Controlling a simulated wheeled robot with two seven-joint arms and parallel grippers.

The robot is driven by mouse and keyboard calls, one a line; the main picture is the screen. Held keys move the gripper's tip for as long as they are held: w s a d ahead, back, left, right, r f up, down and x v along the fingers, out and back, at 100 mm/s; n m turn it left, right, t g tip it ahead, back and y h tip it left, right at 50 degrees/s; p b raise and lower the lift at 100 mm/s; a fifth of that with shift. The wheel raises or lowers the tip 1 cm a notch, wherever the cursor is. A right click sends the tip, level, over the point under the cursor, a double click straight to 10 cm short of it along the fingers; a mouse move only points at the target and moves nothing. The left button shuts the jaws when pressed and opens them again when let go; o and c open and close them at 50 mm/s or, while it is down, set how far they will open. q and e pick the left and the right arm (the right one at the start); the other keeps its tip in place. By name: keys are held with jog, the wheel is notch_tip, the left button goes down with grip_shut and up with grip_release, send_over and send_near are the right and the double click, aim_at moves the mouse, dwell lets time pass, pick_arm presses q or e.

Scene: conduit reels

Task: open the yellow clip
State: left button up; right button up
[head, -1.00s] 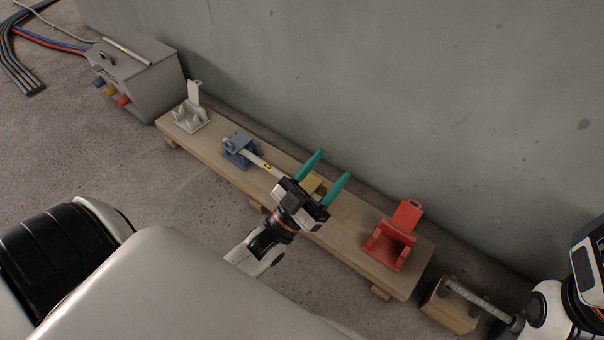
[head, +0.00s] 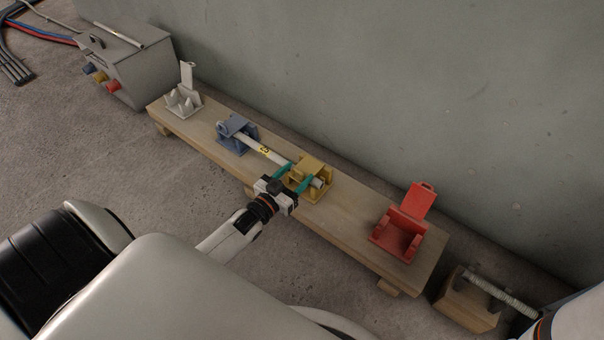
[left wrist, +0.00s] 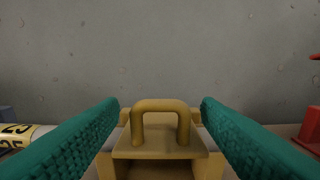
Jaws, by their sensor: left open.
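The yellow clip (head: 318,169) sits on the wooden bench with its lid down over a white conduit (head: 253,147). The conduit runs from the blue clip (head: 236,130) through the yellow one, and its end sticks out on the right. My left gripper (head: 300,171) is open at the near side of the yellow clip, its teal fingers apart. In the left wrist view, the yellow clip's loop handle (left wrist: 160,104) stands between the two fingers, with a gap on each side. My right gripper is not in view; only a piece of my right arm shows at the lower right.
The bench (head: 350,220) also bears a white clip (head: 184,97) and a red clip (head: 402,232), both with lids up. A grey box (head: 140,75) stands beyond its left end, and a wooden block with a threaded rod (head: 470,300) beyond its right. The wall is close behind.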

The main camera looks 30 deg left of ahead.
aim_at(306, 166)
pick_arm(q)
jog(key=shift+w+f, duration=0.15)
jog(key=shift+w, duration=0.6)
jog(key=shift+w+d+b, duration=0.15)
jog(key=shift+w+b, duration=0.3)
jog(key=shift+w, duration=0.3)
